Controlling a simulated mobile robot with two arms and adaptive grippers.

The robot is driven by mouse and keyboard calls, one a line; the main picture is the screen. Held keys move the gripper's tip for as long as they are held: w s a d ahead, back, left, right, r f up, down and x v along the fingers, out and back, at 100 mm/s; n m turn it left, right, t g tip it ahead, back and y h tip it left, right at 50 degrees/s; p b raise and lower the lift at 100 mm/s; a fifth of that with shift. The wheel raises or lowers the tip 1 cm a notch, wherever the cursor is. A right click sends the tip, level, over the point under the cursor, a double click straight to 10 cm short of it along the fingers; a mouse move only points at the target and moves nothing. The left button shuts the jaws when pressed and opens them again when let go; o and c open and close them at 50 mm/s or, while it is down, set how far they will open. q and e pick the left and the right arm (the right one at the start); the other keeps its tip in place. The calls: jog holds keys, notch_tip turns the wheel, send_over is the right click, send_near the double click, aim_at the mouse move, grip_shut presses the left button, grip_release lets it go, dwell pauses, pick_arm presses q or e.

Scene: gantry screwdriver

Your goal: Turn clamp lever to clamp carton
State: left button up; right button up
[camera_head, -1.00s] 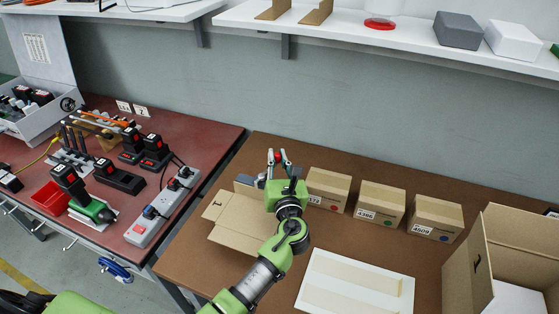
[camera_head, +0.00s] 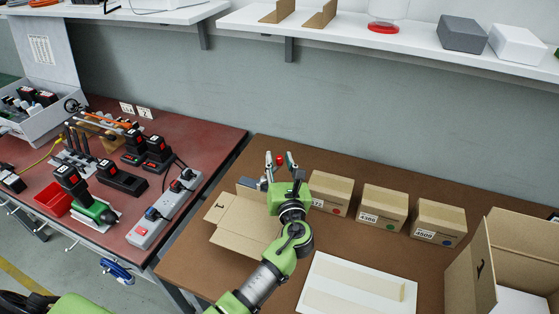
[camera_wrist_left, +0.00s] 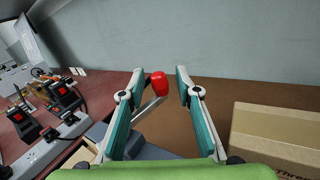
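The clamp lever (camera_wrist_left: 159,85) shows in the left wrist view as a red knob on a thin metal rod. It also shows in the head view (camera_head: 280,160) as a small red spot near the fingertips. My left gripper (camera_wrist_left: 163,73) is open, with the knob between its fingertips and a visible gap on the right. The gripper also shows in the head view (camera_head: 279,158). The grey clamp body (camera_wrist_left: 143,150) sits below the fingers, partly hidden. An open flat carton (camera_head: 240,218) lies beside my left arm on the brown table. My right gripper is not in view.
Several closed cartons stand right of my left gripper, the nearest being a labelled box (camera_head: 331,192). A white panel (camera_head: 358,285) lies in front of them. A large open box (camera_head: 510,260) is at the right. A power strip (camera_head: 165,210) lies on the red table.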

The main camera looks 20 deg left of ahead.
pick_arm(q)
jog(key=v, duration=1.1)
jog(key=shift+s+d, duration=0.15)
jog(key=shift+s, duration=0.2)
